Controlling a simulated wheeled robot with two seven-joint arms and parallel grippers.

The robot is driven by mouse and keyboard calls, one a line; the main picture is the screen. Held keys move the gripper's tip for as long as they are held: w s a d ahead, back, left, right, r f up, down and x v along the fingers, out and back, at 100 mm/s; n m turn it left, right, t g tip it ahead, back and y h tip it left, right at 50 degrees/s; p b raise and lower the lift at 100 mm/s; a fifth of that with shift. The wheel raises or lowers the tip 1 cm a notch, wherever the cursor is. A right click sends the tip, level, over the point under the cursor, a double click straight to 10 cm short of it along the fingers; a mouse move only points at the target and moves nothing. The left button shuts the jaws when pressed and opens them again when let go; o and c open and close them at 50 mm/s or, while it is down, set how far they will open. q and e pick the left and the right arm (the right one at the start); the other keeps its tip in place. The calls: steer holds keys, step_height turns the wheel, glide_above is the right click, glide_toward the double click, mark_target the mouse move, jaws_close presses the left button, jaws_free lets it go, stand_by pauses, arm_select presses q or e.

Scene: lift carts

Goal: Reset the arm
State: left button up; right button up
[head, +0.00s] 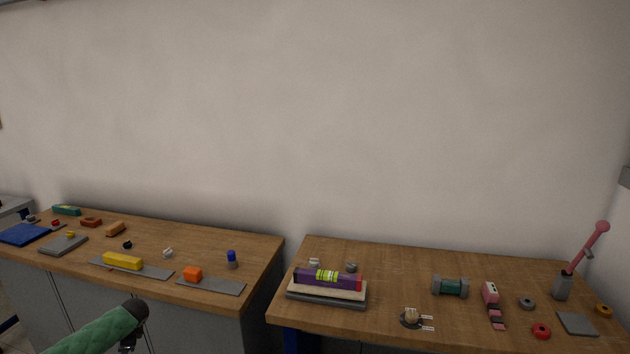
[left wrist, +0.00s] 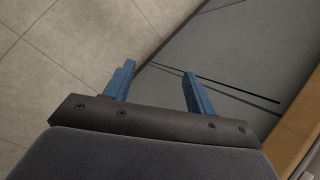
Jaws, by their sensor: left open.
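My left arm, a green padded link with a dark joint, comes in at the bottom left of the head view, in front of the left cart. Its gripper is out of the head view. In the left wrist view my left gripper (left wrist: 156,85) has its two blue fingers spread apart with nothing between them. Beyond the fingers are the tiled floor (left wrist: 70,45) and a grey cabinet front (left wrist: 235,50). My right gripper is in neither view.
A gap separates the tops.

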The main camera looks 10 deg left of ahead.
arm_select(q)
steer(key=s+a+f+n+t, duration=0.1)
steer(key=s+f, duration=0.5)
steer(key=s, duration=0.4)
steer(key=s+a+f+n+t+y, duration=0.1)
steer(key=s+f, duration=0.5)
steer(key=s, duration=0.5)
steer(key=s+a+f+n+t, duration=0.1)
steer(key=s+f, duration=0.5)
steer(key=s, duration=0.4)
steer(key=s+d+f+n+h, duration=0.1)
steer(key=s+d+f, duration=0.2)
steer(key=d+f, duration=0.55)
steer(key=s+d+f+n+g+h, duration=0.1)
steer(key=s+d+f+h, duration=0.2)
steer(key=d, duration=1)
steer(key=s+d+f+n, duration=0.1)
steer(key=s+d+f, duration=0.2)
steer(key=d+f, duration=0.55)
steer(key=s+d+f+n+h, duration=0.1)
steer(key=d+n+h, duration=0.1)
steer(key=d, duration=2.9)
steer(key=shift+s+d+f+g+h, duration=0.25)
steer(key=shift+s+g+h, duration=0.1)
steer(key=shift+h, duration=0.45)
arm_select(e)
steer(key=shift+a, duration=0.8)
